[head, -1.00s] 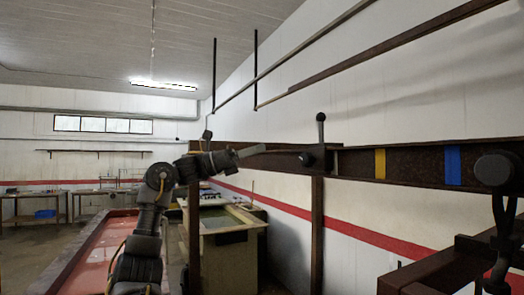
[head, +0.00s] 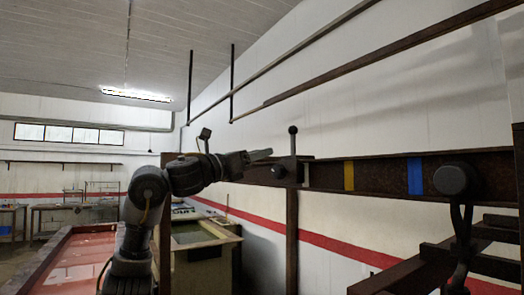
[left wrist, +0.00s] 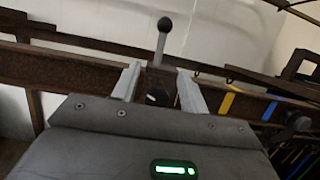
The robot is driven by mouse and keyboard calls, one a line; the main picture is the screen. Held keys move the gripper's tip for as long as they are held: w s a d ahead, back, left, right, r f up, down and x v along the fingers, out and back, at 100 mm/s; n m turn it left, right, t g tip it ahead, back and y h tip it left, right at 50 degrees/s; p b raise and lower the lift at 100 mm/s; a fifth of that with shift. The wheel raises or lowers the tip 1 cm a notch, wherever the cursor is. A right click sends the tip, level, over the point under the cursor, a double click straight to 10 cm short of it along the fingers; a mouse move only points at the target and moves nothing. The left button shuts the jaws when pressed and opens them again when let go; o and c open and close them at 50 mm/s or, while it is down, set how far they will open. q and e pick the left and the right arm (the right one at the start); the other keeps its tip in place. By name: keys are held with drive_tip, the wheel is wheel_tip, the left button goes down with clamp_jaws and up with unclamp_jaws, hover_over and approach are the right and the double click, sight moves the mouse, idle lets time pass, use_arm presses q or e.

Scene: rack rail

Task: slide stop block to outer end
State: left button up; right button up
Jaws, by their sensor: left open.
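The stop block (head: 286,171) is a dark block on the brown rail (head: 326,173), with an upright lever ending in a black ball knob (head: 293,130). It is left of a yellow band and a blue band on the rail. My left gripper (head: 268,154) is open, with its fingertips close to the block's left in the head view. In the left wrist view, the stop block (left wrist: 160,85) shows between the two spread fingers of my left gripper (left wrist: 159,84), one on each side. I cannot tell whether either finger touches it. My right gripper is not in view.
The yellow band (head: 349,176) and blue band (head: 414,175) mark the rail. A dark round knob-like part (head: 456,180) sits by the rail farther right. Dark beams (head: 420,268) stand at lower right. A tank (head: 206,262) stands behind my left arm.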

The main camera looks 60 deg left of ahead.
sight(292, 143)
use_arm(q)
drive_tip(key=p+x, duration=0.2)
drive_tip(key=x, duration=0.7)
drive_tip(key=shift+w+r, duration=0.2)
drive_tip(key=shift+w, duration=0.3)
drive_tip(key=shift+w+r+p, duration=0.15)
drive_tip(key=shift+r+p, duration=0.2)
drive_tip(key=shift+w, duration=0.75)
drive_tip(key=shift+w+d+r, duration=0.1)
drive_tip(key=shift+w+d, duration=0.05)
drive_tip(key=shift+w, duration=0.05)
